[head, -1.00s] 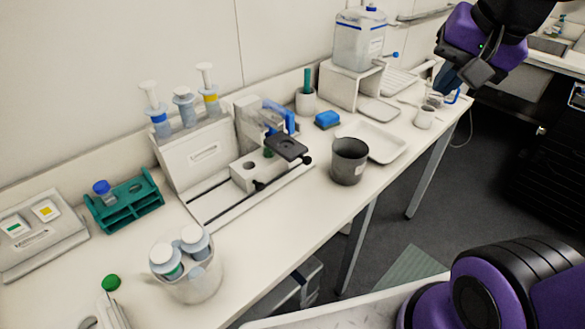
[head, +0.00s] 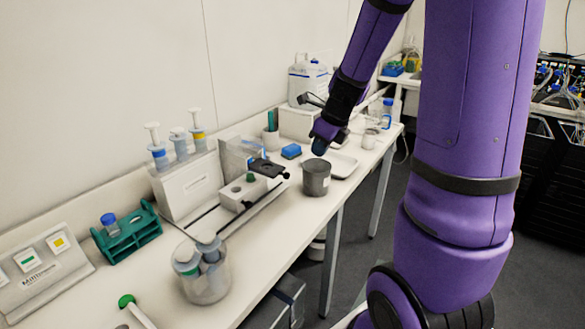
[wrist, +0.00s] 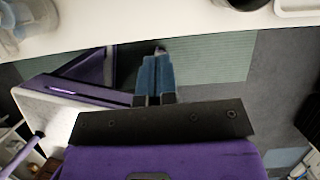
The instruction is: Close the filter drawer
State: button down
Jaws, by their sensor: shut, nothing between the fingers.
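The bench device (head: 230,160) has a pale housing, a white block on dark rails, and a dark flat plate (head: 266,168) with black knobs sticking out toward the front. This plate may be the filter drawer; it looks pulled out, though I cannot tell surely. My gripper (head: 318,148) is right of the plate in the head view, above and near the grey cup, apart from the device. In the wrist view its blue fingers (wrist: 155,76) are together and empty, with floor behind them. The plate is not clearly identifiable in the wrist view.
A clear beaker of tubes (head: 203,280) and a green rack (head: 127,234) are at the left. The bench's front edge is close.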

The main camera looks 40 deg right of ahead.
aim_at(269, 169)
jog(key=w+a+f, duration=0.3)
jog(key=w+f, duration=0.3)
jog(key=f, duration=0.3)
jog(key=shift+w, duration=0.4)
jog(key=shift+f, duration=0.1)
jog(key=w+a, duration=0.1)
jog(key=w, duration=0.1)
jog(key=w+a, duration=0.1)
jog(key=w, duration=0.4)
jog(key=shift+w+a, duration=0.35)
jog(key=shift+a, duration=0.05)
